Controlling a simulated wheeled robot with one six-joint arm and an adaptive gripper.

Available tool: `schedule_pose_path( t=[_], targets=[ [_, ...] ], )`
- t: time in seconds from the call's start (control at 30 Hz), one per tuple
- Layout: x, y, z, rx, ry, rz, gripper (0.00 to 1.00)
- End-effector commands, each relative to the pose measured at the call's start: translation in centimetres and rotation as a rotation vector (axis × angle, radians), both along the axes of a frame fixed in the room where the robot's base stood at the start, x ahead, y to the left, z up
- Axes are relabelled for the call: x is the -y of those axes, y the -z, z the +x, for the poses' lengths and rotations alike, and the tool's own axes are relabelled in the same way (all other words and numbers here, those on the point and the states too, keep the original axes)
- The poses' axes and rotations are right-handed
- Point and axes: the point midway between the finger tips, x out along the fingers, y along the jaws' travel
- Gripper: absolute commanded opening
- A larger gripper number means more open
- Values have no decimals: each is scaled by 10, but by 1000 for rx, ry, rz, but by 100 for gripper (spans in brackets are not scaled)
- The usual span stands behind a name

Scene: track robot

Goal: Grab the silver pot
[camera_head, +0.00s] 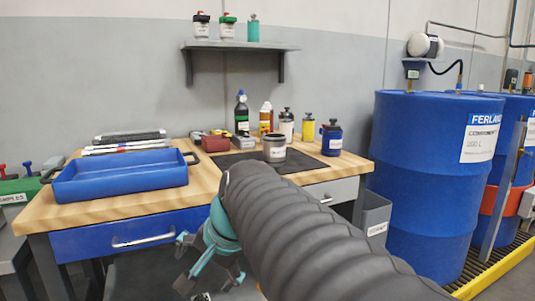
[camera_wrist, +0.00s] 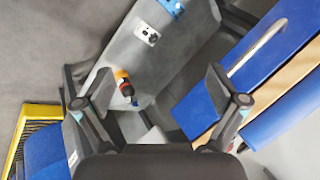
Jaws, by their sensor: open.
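The silver pot (camera_head: 274,149) stands upright on a dark mat (camera_head: 314,160) on the wooden workbench. It is a short grey cylinder with a dark band and a small label. My gripper (camera_head: 208,272) is in front of the bench, lower and left of the pot, near the blue drawer. In the wrist view my gripper (camera_wrist: 158,88) has its two fingers wide apart with nothing between them in its grasp. The pot does not show in the wrist view. My dark arm covers part of the bench front.
Several bottles (camera_head: 265,117) and a blue container (camera_head: 331,138) stand behind and right of the pot. A dark red box (camera_head: 215,143) sits to its left. A blue tray (camera_head: 120,178) fills the bench's left side. Blue drums (camera_head: 430,180) stand at right. A shelf (camera_head: 240,45) hangs above.

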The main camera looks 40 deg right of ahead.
Motion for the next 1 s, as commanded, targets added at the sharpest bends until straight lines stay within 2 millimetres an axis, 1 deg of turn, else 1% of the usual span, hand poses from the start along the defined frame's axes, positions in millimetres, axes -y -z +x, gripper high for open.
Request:
schedule_pose_path(
  t=[0.03, 0.07, 0.1, 0.17, 0.2, 0.27, 0.3, 0.37, 0.4, 0.43, 0.47, 0.5, 0.6, 0.7, 0.8, 0.9, 1.0],
  targets=[
    [19, -12, 17, 7, 137, 98, 96],
    [29, -21, 26, 13, 218, 163, 96],
    [44, -33, 37, 20, 322, 250, 96],
    [68, -51, 53, 35, 473, 382, 96],
    [86, -63, 63, 47, 571, 471, 96],
    [114, -80, 75, 64, 709, 607, 96],
    [134, -92, 82, 77, 796, 700, 96],
    [166, -109, 90, 97, 919, 839, 96],
    [188, -120, 93, 111, 994, 930, 96],
    [203, -128, 95, 121, 1045, 998, 96],
    [219, -136, 95, 130, 1092, 1063, 96],
    [238, -146, 95, 141, 1147, 1148, 96],
    [281, -166, 90, 165, 1252, 1327, 96],
    [311, -180, 84, 178, 1315, 1459, 96],
    [327, -189, 79, 185, 1347, 1536, 96],
    [333, -190, 81, 185, 1358, 1569, 96],
    [332, -185, 94, 181, 1359, 1575, 96]
  ],
)
